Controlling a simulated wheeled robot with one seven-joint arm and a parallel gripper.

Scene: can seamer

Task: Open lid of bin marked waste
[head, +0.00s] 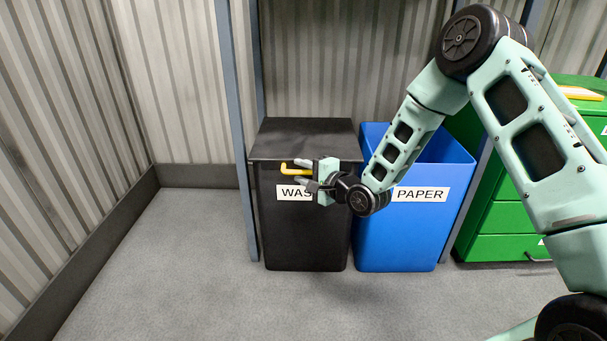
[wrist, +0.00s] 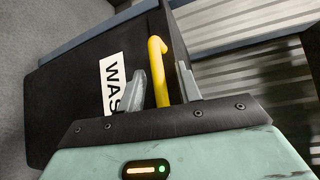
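The black waste bin (head: 305,235) stands on the floor with its flat black lid (head: 305,138) closed. Its white label (head: 292,192) is partly covered by my gripper and reads "WAS"; the label also shows in the wrist view (wrist: 112,82). A yellow bar handle (head: 290,170) sits at the lid's front edge. My gripper (head: 299,172) is in front of the bin at the handle, coming from the right. In the wrist view the yellow handle (wrist: 158,68) lies between the two open fingers, with a visible gap on the left finger's side. Contact with the right finger is unclear.
An open blue paper bin (head: 400,235) stands close on the right, behind my arm. A green cabinet (head: 500,215) is further right. A blue-grey post (head: 237,130) rises just left of the waste bin. The floor (head: 180,265) in front and left is clear.

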